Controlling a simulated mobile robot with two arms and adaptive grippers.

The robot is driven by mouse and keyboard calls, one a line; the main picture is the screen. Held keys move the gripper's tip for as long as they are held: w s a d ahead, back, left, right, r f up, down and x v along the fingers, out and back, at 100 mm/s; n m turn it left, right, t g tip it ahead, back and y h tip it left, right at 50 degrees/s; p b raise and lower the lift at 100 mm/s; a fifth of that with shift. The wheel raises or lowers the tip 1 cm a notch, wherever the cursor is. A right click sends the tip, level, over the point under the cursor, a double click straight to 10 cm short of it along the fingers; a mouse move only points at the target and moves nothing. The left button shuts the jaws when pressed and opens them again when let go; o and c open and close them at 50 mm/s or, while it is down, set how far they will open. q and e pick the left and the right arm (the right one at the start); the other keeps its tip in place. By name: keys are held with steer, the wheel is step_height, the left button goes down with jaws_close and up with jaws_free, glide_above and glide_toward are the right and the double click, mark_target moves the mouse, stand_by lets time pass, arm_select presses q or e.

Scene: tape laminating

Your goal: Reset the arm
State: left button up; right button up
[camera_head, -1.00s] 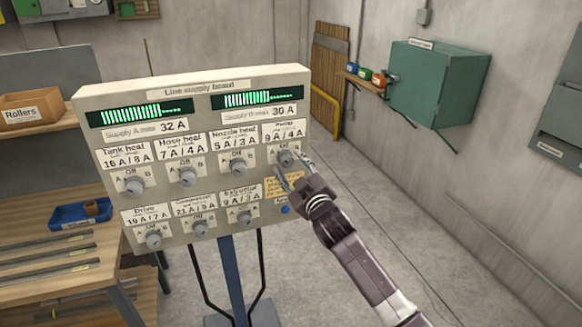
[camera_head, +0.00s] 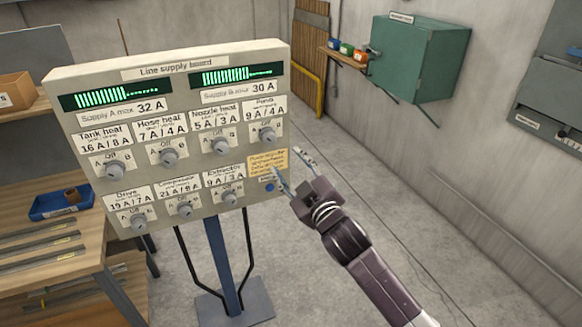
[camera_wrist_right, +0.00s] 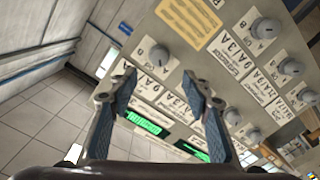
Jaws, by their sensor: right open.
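My right gripper (camera_head: 290,168) is open and empty, just off the lower right edge of the line supply board (camera_head: 190,185). In the right wrist view its two fingers (camera_wrist_right: 165,110) are spread, with the board beyond them. The board is a beige panel on a blue post, with two green bar displays, labels and two rows of grey knobs. The pump knob (camera_head: 267,134) is at the upper right, apart from the gripper. A yellow note (camera_head: 266,162) and a blue button (camera_head: 270,187) are at the lower right. My left gripper is not in view.
A wooden workbench (camera_head: 60,248) with metal strips and a blue tray (camera_head: 62,203) stands at the left. A green cabinet (camera_head: 420,58) and a shelf of small coloured bins (camera_head: 346,50) are on the back wall.

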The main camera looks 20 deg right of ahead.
steer(key=shift+s, duration=0.55)
step_height(320, 180, down, 26)
steer(key=s+d+m+g+h+b, duration=0.1)
steer(key=s+d+m+g+b, duration=0.1)
steer(key=g, duration=0.2)
steer(key=s+f+g, duration=0.2)
steer(key=s+f, duration=0.2)
steer(key=f, duration=0.3)
steer(key=s+d+f+m+g, duration=0.1)
steer(key=s+f, duration=0.3)
steer(key=f, duration=0.4)
steer(key=s+f+g, duration=0.2)
steer(key=s+f, duration=0.2)
steer(key=f, duration=0.3)
steer(key=s+a+f+g+b, duration=0.1)
steer(key=s+f+g, duration=0.1)
steer(key=s+f, duration=0.6)
steer(key=s+f+m+g+b, duration=0.1)
steer(key=s+f+g, duration=0.2)
steer(key=s+f, duration=0.6)
steer(key=s+a+f+m+g+b, duration=0.1)
steer(key=s+f, duration=0.7)
steer(key=s, duration=1.7)
steer(key=shift+a+f+g, duration=0.35)
steer(key=shift+g, duration=0.55)
